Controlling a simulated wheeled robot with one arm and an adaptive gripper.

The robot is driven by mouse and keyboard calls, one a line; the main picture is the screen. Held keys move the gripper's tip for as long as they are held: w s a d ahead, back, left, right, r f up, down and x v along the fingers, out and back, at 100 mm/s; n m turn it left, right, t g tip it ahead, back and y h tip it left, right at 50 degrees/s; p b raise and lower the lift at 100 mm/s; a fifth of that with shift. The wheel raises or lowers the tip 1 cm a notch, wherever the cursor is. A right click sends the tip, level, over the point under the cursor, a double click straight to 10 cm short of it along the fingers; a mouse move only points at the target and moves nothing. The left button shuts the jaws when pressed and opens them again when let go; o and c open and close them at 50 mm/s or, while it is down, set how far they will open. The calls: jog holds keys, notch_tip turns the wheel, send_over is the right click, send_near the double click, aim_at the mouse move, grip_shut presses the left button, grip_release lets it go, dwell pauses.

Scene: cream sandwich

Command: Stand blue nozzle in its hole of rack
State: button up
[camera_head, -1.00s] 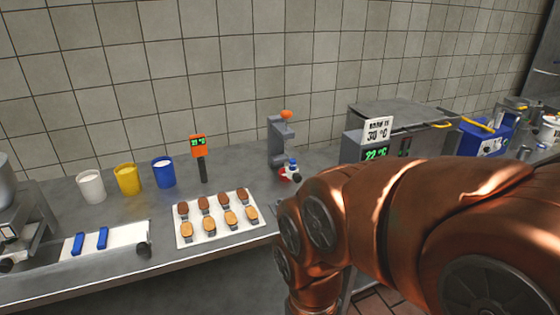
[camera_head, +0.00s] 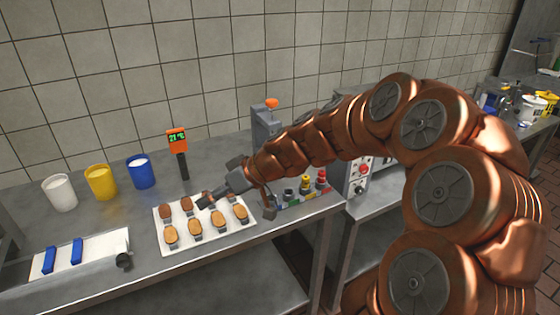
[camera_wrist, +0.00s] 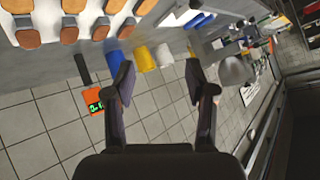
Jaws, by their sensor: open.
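My gripper (camera_head: 205,202) reaches left over the white tray of biscuits in the head view. Its two fingers show spread apart in the wrist view (camera_wrist: 158,85), with nothing held between them. A small rack (camera_head: 298,202) with colour-marked places stands at the right of the tray, near the bench's front edge and below my forearm. Yellow (camera_head: 305,184), red (camera_head: 321,179) and green-looking nozzles stand at it. I cannot clearly make out the blue nozzle; my arm covers the area behind the rack.
A white tray (camera_head: 163,247) holds several biscuits. White (camera_head: 60,194), yellow (camera_head: 100,183) and blue (camera_head: 140,173) cups and an orange thermometer (camera_head: 177,138) stand behind it. A grey stand (camera_head: 264,128) with an orange top is close to my arm.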

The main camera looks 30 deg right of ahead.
jog(key=w+d+f+m+t+h, duration=0.1)
jog(key=w+d, duration=0.3)
jog(key=d, duration=0.6)
jog(key=w+d+f+m+t+h+p, duration=0.1)
jog(key=w+d+f+t+h, duration=0.1)
jog(key=d, duration=0.8)
jog(key=w+d+f+m+t+h, duration=0.1)
jog(key=w+d+f+t+h, duration=0.1)
jog(key=w+d, duration=0.5)
jog(key=shift+w+d+f+t+p, duration=0.1)
jog(key=shift+d+f+t, duration=0.15)
jog(key=shift+d, duration=0.25)
jog(key=shift+s+d+f+t+p, duration=0.1)
jog(key=shift+d+f+t, duration=0.05)
jog(key=shift+d+t, duration=0.25)
jog(key=shift+w+d+f+t+p, duration=0.1)
jog(key=shift+d+f+t, duration=0.15)
jog(key=shift+d, duration=0.3)
jog(key=shift+w+f+p, duration=0.35)
jog(key=shift+w+p, duration=0.05)
jog(key=shift+w, duration=0.25)
jog(key=shift+x, duration=1)
grip_shut()
